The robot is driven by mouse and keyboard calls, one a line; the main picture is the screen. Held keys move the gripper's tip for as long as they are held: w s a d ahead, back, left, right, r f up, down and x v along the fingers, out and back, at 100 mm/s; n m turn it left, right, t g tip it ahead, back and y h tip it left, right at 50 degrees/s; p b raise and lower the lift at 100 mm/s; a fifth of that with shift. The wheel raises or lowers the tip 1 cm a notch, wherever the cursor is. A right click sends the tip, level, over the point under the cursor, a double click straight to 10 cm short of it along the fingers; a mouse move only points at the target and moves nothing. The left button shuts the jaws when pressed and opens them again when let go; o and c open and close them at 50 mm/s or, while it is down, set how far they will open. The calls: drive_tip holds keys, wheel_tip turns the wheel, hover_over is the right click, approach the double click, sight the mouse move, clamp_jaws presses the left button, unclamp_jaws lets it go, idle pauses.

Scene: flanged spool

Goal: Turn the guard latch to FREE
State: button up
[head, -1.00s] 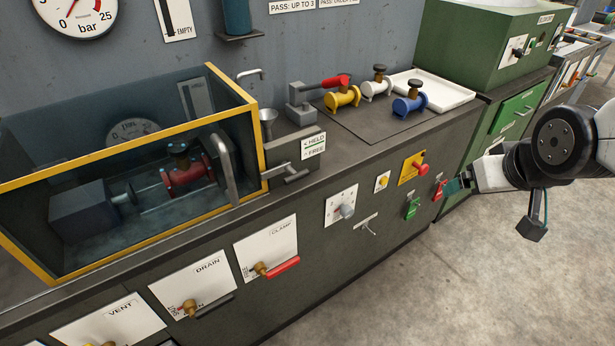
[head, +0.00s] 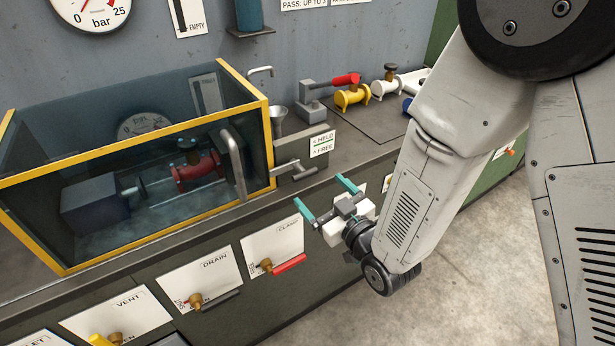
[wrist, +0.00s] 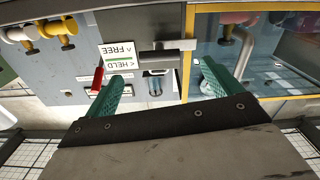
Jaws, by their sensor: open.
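The guard latch (head: 290,170) is a grey metal lever on a dark block at the right end of the glass guard (head: 150,175). Its bar lies roughly level, one end by the guard's yellow frame. The white HELD/FREE label (head: 322,145) is beside it, with an arrow left for HELD and up for FREE. My gripper (head: 322,190) is open and empty, its teal fingers in front of and a little below the latch, apart from it. In the wrist view, upside down, the latch (wrist: 165,57) appears beyond and between the fingertips (wrist: 162,70).
Below are the DRAIN (head: 202,282) and CLAMP (head: 272,250) panels; the clamp's red handle (head: 288,264) sticks out near my gripper. My arm covers the bench's right side.

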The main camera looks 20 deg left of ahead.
drive_tip(key=x, duration=0.6)
drive_tip(key=shift+w+a, duration=0.25)
drive_tip(key=c, duration=1.3)
